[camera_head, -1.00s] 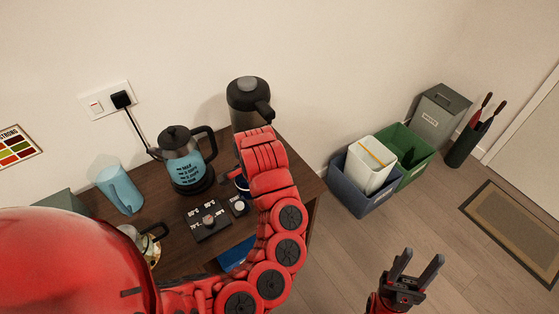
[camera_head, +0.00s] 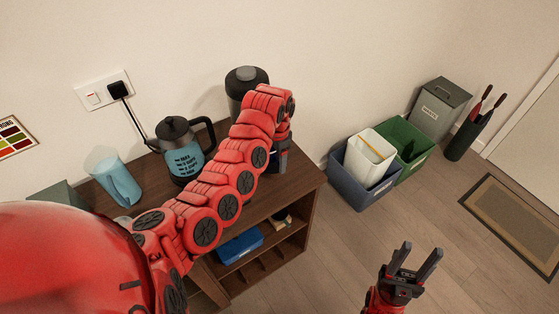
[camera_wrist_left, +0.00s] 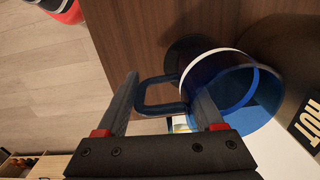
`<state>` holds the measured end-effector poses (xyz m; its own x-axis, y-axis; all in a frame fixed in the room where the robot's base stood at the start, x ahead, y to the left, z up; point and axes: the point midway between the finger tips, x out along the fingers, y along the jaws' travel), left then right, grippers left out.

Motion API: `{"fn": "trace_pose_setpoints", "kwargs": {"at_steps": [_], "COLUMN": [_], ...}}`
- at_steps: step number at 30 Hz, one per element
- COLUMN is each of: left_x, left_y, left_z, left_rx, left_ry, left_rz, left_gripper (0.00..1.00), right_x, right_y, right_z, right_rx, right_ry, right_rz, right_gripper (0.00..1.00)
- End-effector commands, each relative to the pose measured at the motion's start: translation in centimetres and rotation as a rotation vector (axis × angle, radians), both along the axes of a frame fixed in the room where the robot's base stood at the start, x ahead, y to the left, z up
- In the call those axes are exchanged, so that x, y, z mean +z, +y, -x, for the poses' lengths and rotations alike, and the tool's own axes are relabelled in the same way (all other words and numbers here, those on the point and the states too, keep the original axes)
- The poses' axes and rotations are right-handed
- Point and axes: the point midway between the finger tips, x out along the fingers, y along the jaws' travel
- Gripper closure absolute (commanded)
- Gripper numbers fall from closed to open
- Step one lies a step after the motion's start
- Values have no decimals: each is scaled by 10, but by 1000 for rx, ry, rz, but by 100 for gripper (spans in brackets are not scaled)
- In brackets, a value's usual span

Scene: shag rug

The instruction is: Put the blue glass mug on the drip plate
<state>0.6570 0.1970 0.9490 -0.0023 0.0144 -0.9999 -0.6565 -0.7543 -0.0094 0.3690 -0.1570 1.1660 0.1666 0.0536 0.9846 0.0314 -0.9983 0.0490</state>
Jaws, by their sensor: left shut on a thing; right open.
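The dark blue glass mug (camera_wrist_left: 215,65), with a white band, shows in the left wrist view. My left gripper (camera_wrist_left: 160,73) is shut on its handle, which lies between the fingers. A dark round shape (camera_wrist_left: 178,47) shows partly behind the mug; it may be the drip plate, and I cannot tell whether the mug touches it. In the head view my left arm reaches to the table's right end, and its wrist hides most of the mug and any plate there. My right gripper (camera_head: 423,251) is open and empty, right of the table.
A dark pump flask (camera_head: 245,80) stands beside the left wrist. A kettle (camera_head: 180,155) and a light blue jug (camera_head: 118,182) stand further left on the table (camera_head: 293,188). Bins (camera_head: 365,185) stand on the floor to the right.

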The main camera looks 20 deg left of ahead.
Motion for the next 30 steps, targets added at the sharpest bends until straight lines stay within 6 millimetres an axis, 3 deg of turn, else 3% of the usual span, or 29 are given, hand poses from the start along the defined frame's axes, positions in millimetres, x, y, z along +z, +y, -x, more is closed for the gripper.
{"fn": "trace_pose_setpoints", "kwargs": {"at_steps": [10,12,18,29,30], "left_x": [4,-9,-32,-38,-37], "left_y": [-2,-3,-2,-2,-2], "left_z": [-20,-17,-18,-19,-19], "left_rx": [8,8,9,9,9], "left_ry": [-3,1,-3,-6,-6], "left_rz": [3,6,7,6,6], "left_gripper": [100,100,100,100,24], "right_x": [7,20,24,21,22], "right_y": [0,0,0,0,0], "right_z": [0,0,0,0,0], "right_rx": [0,0,0,0,0], "right_ry": [0,0,0,0,0], "right_rz": [0,0,0,0,0], "right_gripper": [50,50,50,50,50]}}
